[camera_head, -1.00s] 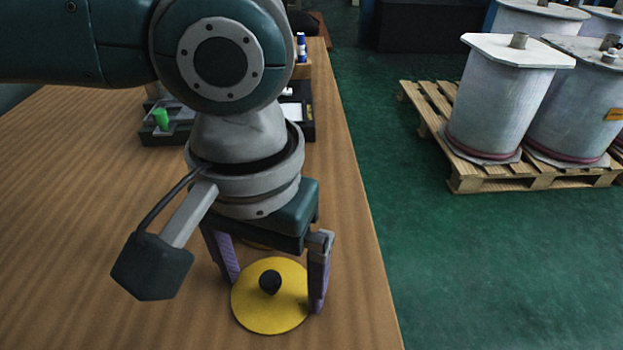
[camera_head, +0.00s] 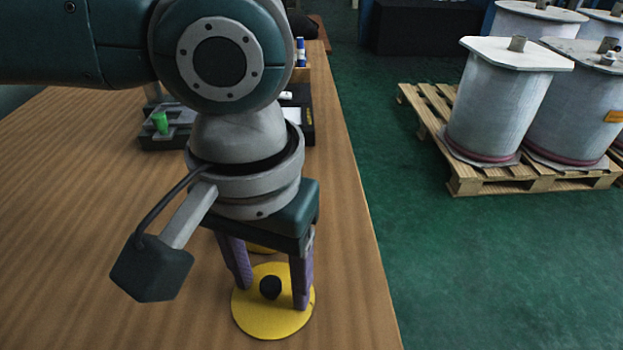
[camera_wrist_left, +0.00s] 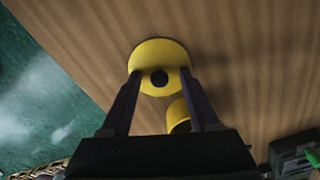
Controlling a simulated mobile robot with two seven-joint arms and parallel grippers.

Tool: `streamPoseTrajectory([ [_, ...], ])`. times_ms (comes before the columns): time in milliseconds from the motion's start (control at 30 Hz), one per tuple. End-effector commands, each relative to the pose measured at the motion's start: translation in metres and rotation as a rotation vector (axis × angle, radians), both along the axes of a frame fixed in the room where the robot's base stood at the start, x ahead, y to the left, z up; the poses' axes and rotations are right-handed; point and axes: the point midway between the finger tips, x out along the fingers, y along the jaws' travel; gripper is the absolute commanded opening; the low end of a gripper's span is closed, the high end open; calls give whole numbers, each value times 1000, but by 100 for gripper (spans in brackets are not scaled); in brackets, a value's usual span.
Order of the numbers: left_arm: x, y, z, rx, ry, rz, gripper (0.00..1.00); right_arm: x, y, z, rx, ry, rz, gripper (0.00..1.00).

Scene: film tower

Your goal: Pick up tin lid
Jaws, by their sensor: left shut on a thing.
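The tin lid (camera_head: 262,322) is a round yellow disc with a black knob, near the table's right edge in the head view. In the left wrist view the lid (camera_wrist_left: 158,51) shows between the fingertips. My left gripper (camera_head: 272,292) points down over the lid, with its purple fingers shut on the lid from two sides, the knob between them. Another yellow thing (camera_head: 262,248), probably the tin, is mostly hidden behind the gripper. It also shows in the left wrist view (camera_wrist_left: 178,114), close to the lid. My right gripper is not in view.
A dark tray (camera_head: 160,140) with a green piece (camera_head: 160,122) stands farther back on the wooden table (camera_head: 80,220). A blue-and-white bottle (camera_head: 301,52) is at the back. Large grey drums (camera_head: 500,100) stand on a pallet on the green floor. The table's left front is clear.

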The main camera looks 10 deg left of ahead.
Motion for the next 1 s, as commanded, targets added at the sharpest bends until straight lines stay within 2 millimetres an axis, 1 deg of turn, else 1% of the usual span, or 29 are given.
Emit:
streamPoseTrajectory([
  [33,-2,3,-5,8,7,1,9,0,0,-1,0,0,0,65],
  [267,-3,3,-6,10,8,2,9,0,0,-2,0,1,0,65],
  [367,-3,3,-3,10,8,2,8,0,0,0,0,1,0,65],
  [400,-3,3,-1,10,9,2,0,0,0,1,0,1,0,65],
  [467,-3,3,5,10,9,2,0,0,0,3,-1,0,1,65],
  [567,-2,2,21,7,6,2,0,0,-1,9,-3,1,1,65],
  [667,-1,2,43,4,4,2,0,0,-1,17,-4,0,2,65],
  [1000,-1,1,142,2,-1,0,0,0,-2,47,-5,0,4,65],
])
